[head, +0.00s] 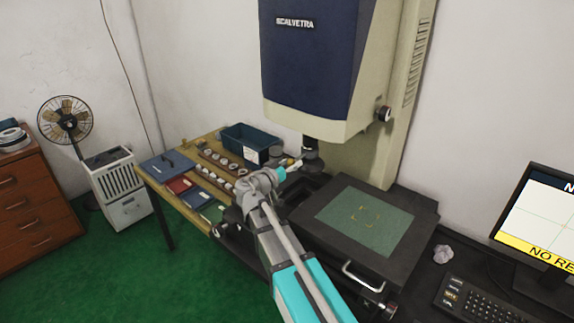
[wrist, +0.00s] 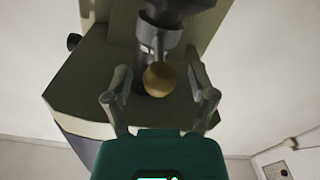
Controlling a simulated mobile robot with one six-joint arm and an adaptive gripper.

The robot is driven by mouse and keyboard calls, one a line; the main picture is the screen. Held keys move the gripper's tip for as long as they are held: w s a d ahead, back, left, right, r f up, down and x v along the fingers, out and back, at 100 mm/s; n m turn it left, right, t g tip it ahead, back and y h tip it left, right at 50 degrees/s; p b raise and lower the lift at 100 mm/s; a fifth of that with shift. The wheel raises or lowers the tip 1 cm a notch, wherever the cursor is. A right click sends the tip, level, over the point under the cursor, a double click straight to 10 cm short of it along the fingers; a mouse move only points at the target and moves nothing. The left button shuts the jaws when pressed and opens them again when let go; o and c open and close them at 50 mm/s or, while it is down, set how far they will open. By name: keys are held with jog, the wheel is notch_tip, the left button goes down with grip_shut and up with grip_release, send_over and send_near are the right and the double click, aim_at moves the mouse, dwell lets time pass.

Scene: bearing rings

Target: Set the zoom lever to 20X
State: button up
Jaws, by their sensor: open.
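The zoom lever ends in a round tan knob (wrist: 159,79), seen in the wrist view just below the dark lens barrel (wrist: 158,42). My gripper (wrist: 160,72) is open, with one finger on each side of the knob and a visible gap on both sides. I cannot tell from this view how deep the knob sits between the fingers. In the head view the lens barrel (head: 310,152) hangs under the blue and cream measuring machine (head: 318,60), and my gripper (head: 297,165) is beside it. The lever and its scale marks are too small or hidden to read.
The dark stage with a green plate (head: 372,222) lies right of my arm. A wooden table (head: 157,188) with rings, books and a blue bin (head: 249,143) stands at the left. A monitor (head: 543,225) with a yellow banner and a keyboard (head: 478,298) are at right.

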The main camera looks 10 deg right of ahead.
jog(key=shift+s+a, duration=0.1)
jog(key=shift+a, duration=0.05)
jog(key=v, duration=1.1)
jog(key=shift+s+a, duration=0.25)
jog(key=shift+s, duration=0.1)
